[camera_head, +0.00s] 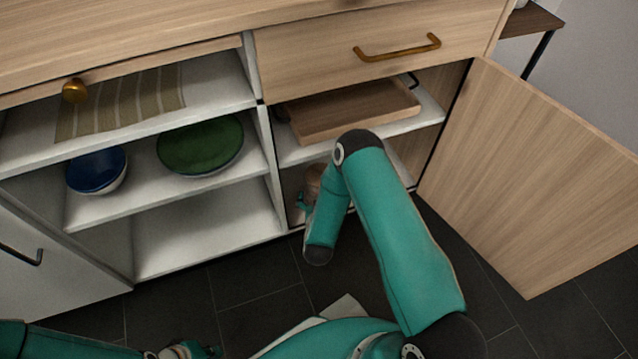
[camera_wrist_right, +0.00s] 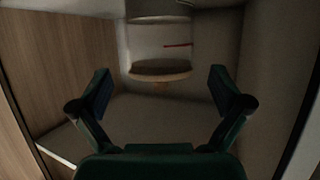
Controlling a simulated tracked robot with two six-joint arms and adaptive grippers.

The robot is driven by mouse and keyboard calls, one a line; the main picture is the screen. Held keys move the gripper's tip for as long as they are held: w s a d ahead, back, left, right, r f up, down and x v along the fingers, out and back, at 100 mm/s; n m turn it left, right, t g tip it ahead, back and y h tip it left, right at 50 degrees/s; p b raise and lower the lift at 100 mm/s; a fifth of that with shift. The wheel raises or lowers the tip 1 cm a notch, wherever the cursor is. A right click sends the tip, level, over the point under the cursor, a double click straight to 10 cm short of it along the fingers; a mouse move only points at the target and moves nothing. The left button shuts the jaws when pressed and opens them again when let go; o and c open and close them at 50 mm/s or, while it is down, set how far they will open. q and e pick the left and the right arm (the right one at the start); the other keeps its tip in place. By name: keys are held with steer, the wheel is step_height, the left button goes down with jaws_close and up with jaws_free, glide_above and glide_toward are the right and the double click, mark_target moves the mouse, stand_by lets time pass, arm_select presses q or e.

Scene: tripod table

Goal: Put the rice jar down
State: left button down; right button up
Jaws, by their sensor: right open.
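The rice jar (camera_wrist_right: 160,48) appears as a pale cylinder with wood-coloured ends and a thin red mark in the right wrist view. It is inside the lower cupboard compartment, and a brownish part of it seems to show in the head view (camera_head: 314,181). My right gripper (camera_wrist_right: 160,86) is open, its two fingers spread wide on either side, with the jar beyond the fingertips and no visible contact. In the head view my right forearm hides most of this compartment. My left gripper (camera_head: 187,350) is at the bottom edge, partly cut off; its fingers are unclear.
The cupboard door (camera_head: 545,180) stands open at the right. A wooden tray (camera_head: 350,108) lies on the shelf above my right gripper. A blue bowl (camera_head: 97,170) and a green plate (camera_head: 200,146) are on the left shelf, below a striped cloth (camera_head: 120,103). The dark floor in front is clear.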

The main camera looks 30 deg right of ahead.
steer(key=s+a+n+g+y, duration=0.25)
steer(key=s+a+y, duration=0.45)
steer(key=a, duration=0.5)
steer(key=s+a+r+n+g+y, duration=0.1)
steer(key=s+a+g+y, duration=0.1)
steer(key=s+a+g, duration=0.2)
steer(key=s+a+r+n+g+y, duration=0.1)
steer(key=s+a+g+y, duration=0.1)
steer(key=s, duration=0.8)
steer(key=shift+s+a+r+n+g+y+p, duration=0.35)
steer(key=shift+a+g+y+p, duration=0.1)
steer(key=shift+a+g, duration=0.45)
